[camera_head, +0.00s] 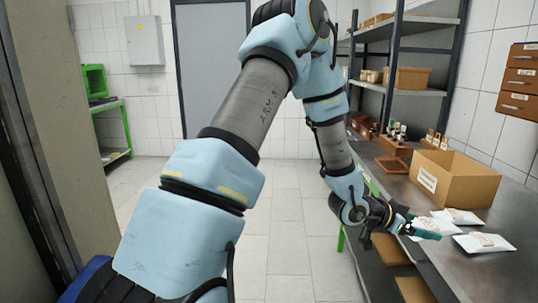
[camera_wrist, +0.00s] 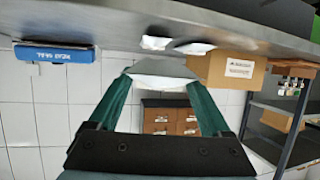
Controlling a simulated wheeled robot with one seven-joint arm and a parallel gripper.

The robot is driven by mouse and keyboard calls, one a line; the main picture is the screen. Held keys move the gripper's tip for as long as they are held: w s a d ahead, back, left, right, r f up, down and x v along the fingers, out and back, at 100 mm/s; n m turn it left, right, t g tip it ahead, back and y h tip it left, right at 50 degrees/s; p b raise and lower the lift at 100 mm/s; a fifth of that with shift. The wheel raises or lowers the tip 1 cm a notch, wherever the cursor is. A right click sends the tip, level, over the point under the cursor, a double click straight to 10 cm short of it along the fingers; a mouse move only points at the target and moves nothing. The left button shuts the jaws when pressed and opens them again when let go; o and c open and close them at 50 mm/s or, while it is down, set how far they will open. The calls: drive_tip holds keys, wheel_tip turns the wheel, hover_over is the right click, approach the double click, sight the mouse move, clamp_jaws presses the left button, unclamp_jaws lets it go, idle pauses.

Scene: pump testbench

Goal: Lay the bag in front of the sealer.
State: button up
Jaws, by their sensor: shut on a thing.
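My gripper (camera_head: 426,232) reaches over the near edge of the metal bench in the head view. In the wrist view, which is upside down, my green-fingered gripper (camera_wrist: 160,84) is shut on a flat white bag (camera_wrist: 160,68). The held bag (camera_head: 436,224) also shows at the fingertips in the head view, partly hidden by them. A blue device with a lettered strip (camera_wrist: 58,72), apparently the sealer, stands at the left in the wrist view, apart from the held bag. I do not see it in the head view.
Two other white bags (camera_head: 458,216) (camera_head: 484,243) lie on the bench (camera_head: 510,268). An open cardboard box (camera_head: 462,184) stands behind them. Small brown trays (camera_head: 393,165) lie farther back. Brown drawers (camera_head: 520,82) hang on the right wall. Shelves rise at the back.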

drive_tip(key=w+a+f+n+t+y, duration=0.1)
drive_tip(key=w+a+f+n+t, duration=0.2)
drive_tip(key=w+a, duration=0.35)
drive_tip(key=w+a+f+n+t+y, duration=0.2)
drive_tip(key=w+a+f+n+t, duration=0.1)
drive_tip(key=w+a, duration=0.3)
drive_tip(key=w+a+f+n+t+y, duration=0.2)
drive_tip(key=a, duration=0.6)
drive_tip(key=w+a+f+n+t+y, duration=0.1)
drive_tip(key=w+a+f+n+y, duration=0.15)
drive_tip(key=a, duration=0.45)
drive_tip(key=w+a+f+n+t+y, duration=0.1)
drive_tip(key=a+f+n+t+y, duration=0.1)
drive_tip(key=a, duration=0.6)
drive_tip(key=a+f+n+y, duration=0.1)
drive_tip(key=a+n+y, duration=0.25)
drive_tip(key=a, duration=0.75)
drive_tip(key=s+a+r, duration=0.1)
drive_tip(key=s+r, duration=0.1)
drive_tip(key=s, duration=0.3)
drive_tip(key=shift+s+a, duration=0.3)
